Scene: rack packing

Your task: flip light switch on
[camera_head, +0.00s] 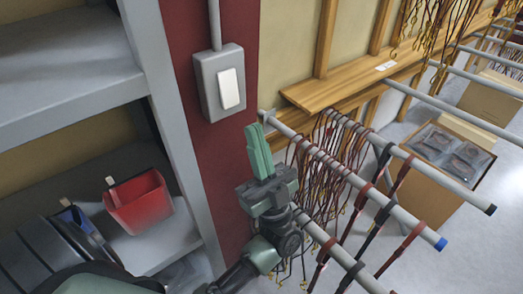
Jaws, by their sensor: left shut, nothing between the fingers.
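The light switch is a white rocker (229,88) in a grey box (208,86) on a dark red post. A grey conduit runs up from the box. My left gripper (254,128) is below and slightly right of the box, with its green fingers pointing up. The fingers are together with nothing between them. The gripper appears apart from the switch; its distance in depth is hard to judge. My right gripper is not in view.
Metal rails (400,215) with hanging straps and cords stand close to the right of my gripper. Grey shelves (70,60) hold a red bin (140,203) at left. Cardboard boxes (437,152) stand on the floor at right.

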